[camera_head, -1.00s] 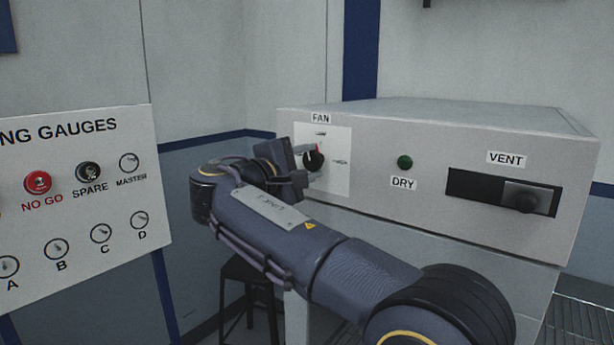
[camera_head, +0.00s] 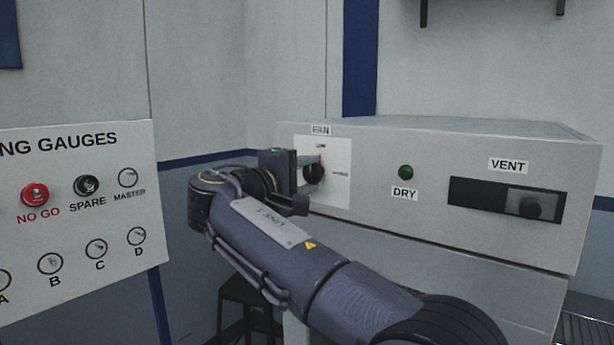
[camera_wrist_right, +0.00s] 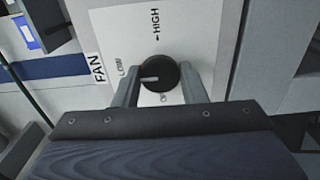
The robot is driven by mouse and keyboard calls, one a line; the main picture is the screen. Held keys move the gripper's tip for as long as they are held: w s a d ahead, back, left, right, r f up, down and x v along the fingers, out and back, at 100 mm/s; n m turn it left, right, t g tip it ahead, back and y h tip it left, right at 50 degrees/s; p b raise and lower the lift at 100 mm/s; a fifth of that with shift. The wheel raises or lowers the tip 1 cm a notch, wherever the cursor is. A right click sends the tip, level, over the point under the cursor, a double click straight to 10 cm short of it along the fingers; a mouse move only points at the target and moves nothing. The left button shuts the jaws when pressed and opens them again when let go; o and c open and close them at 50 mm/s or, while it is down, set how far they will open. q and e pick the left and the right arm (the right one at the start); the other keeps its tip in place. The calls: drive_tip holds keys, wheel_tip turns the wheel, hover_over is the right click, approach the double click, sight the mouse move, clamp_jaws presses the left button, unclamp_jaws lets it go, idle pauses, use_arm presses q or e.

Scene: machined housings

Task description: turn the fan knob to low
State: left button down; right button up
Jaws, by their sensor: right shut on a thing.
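The fan knob (camera_head: 313,174) is a round black knob on a white plate (camera_head: 338,188) under the FAN label on the grey cabinet. Its red mark in the head view points up toward the LOW label (camera_head: 321,146). In the right wrist view the knob (camera_wrist_right: 160,72) has a pale pointer aimed left, toward LOW (camera_wrist_right: 121,70). HIGH (camera_wrist_right: 156,24) is above it there; another label below is partly hidden. My right gripper (camera_head: 308,178) is shut on the knob, a finger on either side, also in the wrist view (camera_wrist_right: 159,82). My left gripper is not in view.
The cabinet also has a green DRY button (camera_head: 405,172) and a VENT slider (camera_head: 530,207) to the right. A gauge panel (camera_head: 75,225) with several dials and buttons stands at the left. A dark stool (camera_head: 240,292) is below my arm.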

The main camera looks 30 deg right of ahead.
drive_tip(key=o, duration=1)
drive_tip(key=b+v, duration=0.1)
drive_tip(key=v, duration=0.7)
drive_tip(key=shift+f, duration=0.1)
